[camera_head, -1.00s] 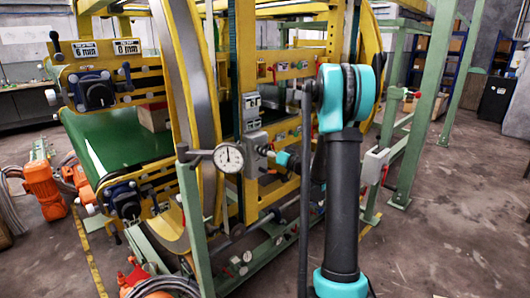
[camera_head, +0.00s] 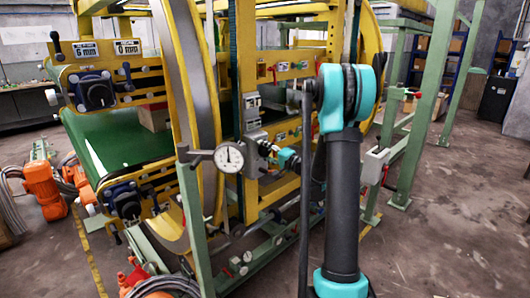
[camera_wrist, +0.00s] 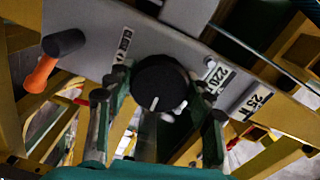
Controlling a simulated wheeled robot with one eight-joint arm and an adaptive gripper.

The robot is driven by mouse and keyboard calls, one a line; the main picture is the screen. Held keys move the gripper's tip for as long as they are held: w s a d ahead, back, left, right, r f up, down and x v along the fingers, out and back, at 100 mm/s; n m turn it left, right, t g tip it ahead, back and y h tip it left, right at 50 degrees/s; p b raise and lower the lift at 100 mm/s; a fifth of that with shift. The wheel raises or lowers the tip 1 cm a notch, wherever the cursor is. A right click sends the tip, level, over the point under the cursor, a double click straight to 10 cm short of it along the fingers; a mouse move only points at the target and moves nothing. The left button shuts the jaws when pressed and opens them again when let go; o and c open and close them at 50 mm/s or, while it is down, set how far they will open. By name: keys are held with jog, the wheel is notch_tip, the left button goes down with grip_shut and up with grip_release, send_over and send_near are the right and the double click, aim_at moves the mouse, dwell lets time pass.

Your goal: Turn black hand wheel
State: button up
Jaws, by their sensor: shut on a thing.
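The black hand wheel (camera_wrist: 160,82) sits on a grey panel (camera_wrist: 90,28) in the wrist view. It is round, with a ridged rim and a white line on its face. My gripper (camera_wrist: 157,100) has one finger on each side of the wheel and is shut on it. A small pale knob covers part of the wheel's lower edge. In the head view, my gripper reaches the grey box (camera_head: 256,141) on the yellow frame; the wheel is too small to make out clearly there.
An orange-tipped black handle (camera_wrist: 50,62) sticks out left of the wheel. Labels reading 220 and 25 (camera_wrist: 250,100) are to its right. In the head view, a dial gauge (camera_head: 229,158) stands just left of my gripper, and a green post (camera_head: 448,90) rises at right.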

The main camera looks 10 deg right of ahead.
jog(key=shift+m, duration=0.6)
jog(key=o, duration=1.2)
jog(key=v, duration=1.2)
jog(key=shift+s, duration=0.1)
